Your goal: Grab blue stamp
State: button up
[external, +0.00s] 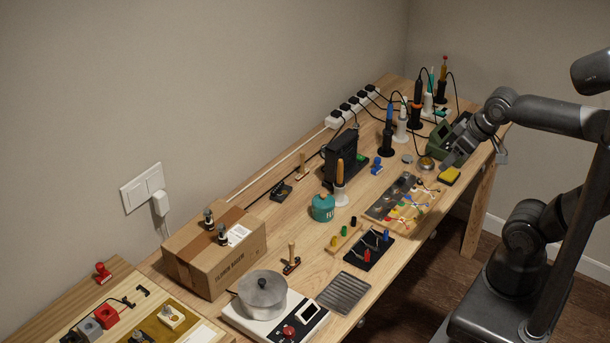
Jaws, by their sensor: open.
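A small blue stamp (376,166) stands on the wooden workbench (317,264), right of the black upright device and left of the gripper. My gripper (447,161) is at the far right part of the bench, near the green box and the yellow sponge. It is open, apart from the stamp, and its fingers look small and dark here. I cannot tell whether anything lies between them.
Soldering irons in holders (387,139) with loose cables stand behind the stamp. A black upright device (340,158) is to its left. A board with colourful parts (402,200) lies in front. A small metal dish (426,163), green box (446,131) and yellow sponge (449,176) are near my gripper.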

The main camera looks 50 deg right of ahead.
jog(key=m+g, duration=0.3)
jog(key=g, duration=0.3)
send_over(377, 158)
jog(key=a, duration=0.1)
notch_tip(377, 158, down, 22)
jog(key=shift+f, duration=0.1)
notch_tip(377, 158, down, 5)
jog(key=shift+d+r, duration=0.1)
jog(key=shift+d, duration=0.05)
jog(key=shift+d+f, duration=0.2)
jog(key=shift+f, duration=1.25)
jog(key=shift+d+f, duration=0.15)
jog(key=shift+f, duration=1.3)
jog(key=shift+s, duration=0.1)
jog(key=shift+c, duration=0.3)
